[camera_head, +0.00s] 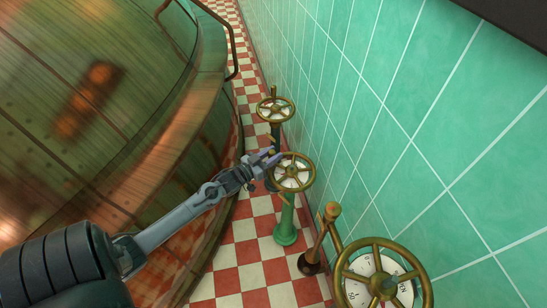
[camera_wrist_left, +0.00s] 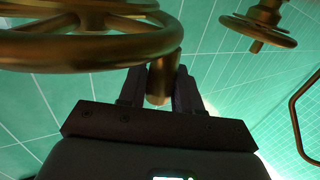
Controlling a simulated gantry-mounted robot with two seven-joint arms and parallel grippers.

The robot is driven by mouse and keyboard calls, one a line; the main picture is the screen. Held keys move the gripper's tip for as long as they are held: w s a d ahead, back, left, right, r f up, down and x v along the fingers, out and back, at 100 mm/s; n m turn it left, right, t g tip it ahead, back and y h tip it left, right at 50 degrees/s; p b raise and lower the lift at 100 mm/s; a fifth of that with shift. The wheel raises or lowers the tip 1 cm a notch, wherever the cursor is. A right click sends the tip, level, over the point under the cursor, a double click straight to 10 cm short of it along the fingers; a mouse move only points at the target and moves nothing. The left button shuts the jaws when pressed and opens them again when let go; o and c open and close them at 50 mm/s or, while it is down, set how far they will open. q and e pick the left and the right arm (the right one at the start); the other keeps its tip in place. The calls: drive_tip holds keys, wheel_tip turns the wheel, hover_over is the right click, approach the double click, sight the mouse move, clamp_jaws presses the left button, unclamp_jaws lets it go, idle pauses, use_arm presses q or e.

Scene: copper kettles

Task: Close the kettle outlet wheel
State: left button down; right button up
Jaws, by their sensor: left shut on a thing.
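A brass spoked handwheel (camera_head: 294,172) tops a green pedestal (camera_head: 286,226) in the middle of the head view. My left gripper (camera_head: 271,159) is at the wheel's upper-left rim. In the left wrist view, the wheel's thick rim (camera_wrist_left: 95,50) crosses the upper left, close to the camera. A short brass handle peg (camera_wrist_left: 159,86) at its edge stands between the two dark fingers of my left gripper (camera_wrist_left: 160,90). The gripper is shut on this peg. The fingers hide part of the peg. My right gripper is not in view.
A farther handwheel (camera_head: 275,109) stands behind, and a nearer one (camera_head: 382,275) over a white dial is at the bottom right. A brown post (camera_head: 312,255) stands between. The large copper kettle (camera_head: 100,90) fills the left; a green tiled wall (camera_head: 420,120) borders the right.

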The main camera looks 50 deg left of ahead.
sight(288, 152)
use_arm(q)
drive_tip(key=m+h, duration=0.1)
drive_tip(key=w+m+h, duration=0.1)
drive_tip(key=shift+w+a+f+h+b, duration=0.1)
drive_tip(key=shift+w+a+h+b, duration=0.1)
drive_tip(key=shift+a+h+b, duration=0.2)
drive_tip(key=w+m+h+b, duration=0.1)
drive_tip(key=h, duration=0.1)
drive_tip(key=w+m+g+h+b, duration=0.1)
drive_tip(key=h, duration=0.1)
drive_tip(key=shift+a+f+m, duration=0.15)
drive_tip(key=shift+a+m, duration=0.05)
drive_tip(key=shift+m, duration=0.1)
drive_tip(key=w+m+g+h+b, duration=0.1)
drive_tip(key=h, duration=0.1)
drive_tip(key=shift+w+m+h+b, duration=0.1)
drive_tip(key=shift+m+h+b, duration=0.2)
drive_tip(key=shift+m+h, duration=0.1)
drive_tip(key=shift+w+d, duration=0.2)
drive_tip(key=shift+w, duration=0.1)
drive_tip(key=shift+w+d+r, duration=0.1)
drive_tip(key=shift+w+r, duration=0.1)
drive_tip(key=shift+w, duration=0.1)
drive_tip(key=shift+w+d, duration=0.15)
drive_tip(key=shift+w, duration=0.15)
drive_tip(key=shift+w+d, duration=0.25)
drive_tip(key=shift+w, duration=0.3)
